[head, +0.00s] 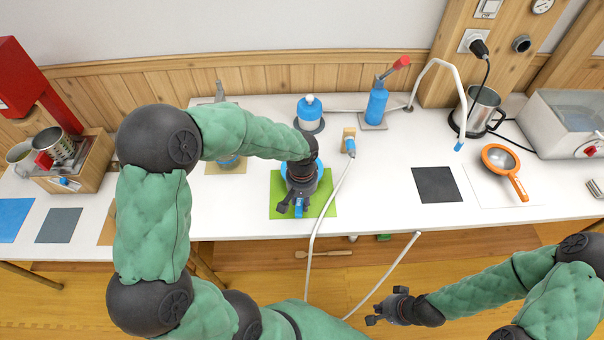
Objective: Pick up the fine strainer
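The fine strainer (500,158), an orange-rimmed sieve with an orange handle, lies on a white sheet at the right of the white table. Its handle points toward the table's front edge. My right gripper (378,307) is low in front of the table, well to the left of the strainer and nearer to me. Its fingers look spread and empty. My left gripper (297,208) is over the green mat, far left of the strainer. A small blue part shows between its fingers. Whether they press on it is hidden.
A dark mat (437,185) lies left of the strainer. A pale hose hangs over the front edge between my grippers.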

